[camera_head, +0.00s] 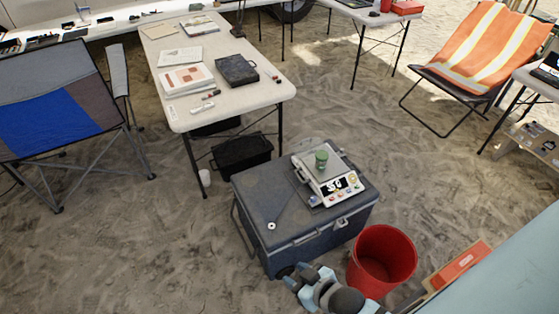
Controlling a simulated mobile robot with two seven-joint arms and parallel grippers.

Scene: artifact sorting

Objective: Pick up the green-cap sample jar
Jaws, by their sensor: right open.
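The green-cap sample jar (321,159) stands upright on the weighing plate of a white digital scale (337,189). The scale sits on the lid of a dark grey-blue cooler box (275,200). My right gripper (296,274) is at the bottom of the head view, by the front of the cooler. It is open and well apart from the jar, which is farther back and higher in the picture. The fingers are small and partly hidden by my own wrist. My left gripper is not in view.
A red bucket (408,251) stands on the sand right of the cooler, close to my right arm. A white folding table (210,103) with papers and a black case (237,71) is behind. A flat metal piece (272,225) lies on the cooler lid.

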